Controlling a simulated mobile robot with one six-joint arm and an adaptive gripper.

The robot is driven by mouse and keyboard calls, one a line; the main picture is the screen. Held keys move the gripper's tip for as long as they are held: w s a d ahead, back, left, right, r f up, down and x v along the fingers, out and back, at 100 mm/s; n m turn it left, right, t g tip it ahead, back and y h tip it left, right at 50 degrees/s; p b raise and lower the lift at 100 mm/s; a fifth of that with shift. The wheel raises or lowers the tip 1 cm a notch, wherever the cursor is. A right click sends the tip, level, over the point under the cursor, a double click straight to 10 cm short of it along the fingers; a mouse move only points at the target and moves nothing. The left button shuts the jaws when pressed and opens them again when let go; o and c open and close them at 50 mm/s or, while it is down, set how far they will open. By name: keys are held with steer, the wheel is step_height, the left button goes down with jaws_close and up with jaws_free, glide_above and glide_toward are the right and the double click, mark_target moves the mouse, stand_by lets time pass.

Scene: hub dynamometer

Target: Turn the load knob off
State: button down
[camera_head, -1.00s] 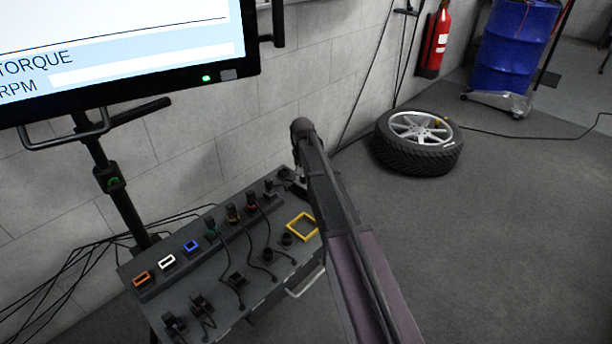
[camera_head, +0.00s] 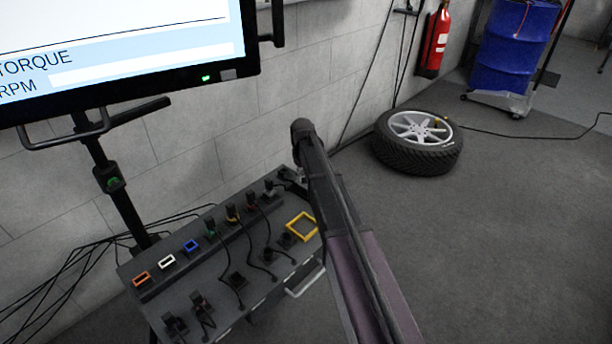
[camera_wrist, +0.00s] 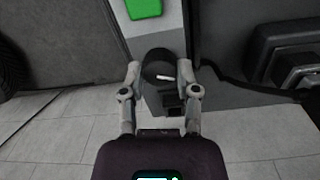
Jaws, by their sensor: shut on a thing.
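The load knob (camera_wrist: 152,64) shows in the wrist view as a round black knob with a short white mark (camera_wrist: 166,78) on its face. The mark lies nearly level across the picture. My gripper (camera_wrist: 160,71) has one finger on each side of the knob and is shut on it. In the head view my own arm hides the knob and the fingers.
A green block (camera_wrist: 144,8) sits beyond the knob in the wrist view. Plugs, cables and a yellow frame (camera_head: 301,227) are on the panel left of my arm. A monitor (camera_head: 130,50) hangs above. A wheel (camera_head: 418,140) lies on open floor to the right.

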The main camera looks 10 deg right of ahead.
stand_by(0.4)
steer(key=shift+c, duration=1.7)
jaws_free()
steer(key=shift+r, duration=0.1)
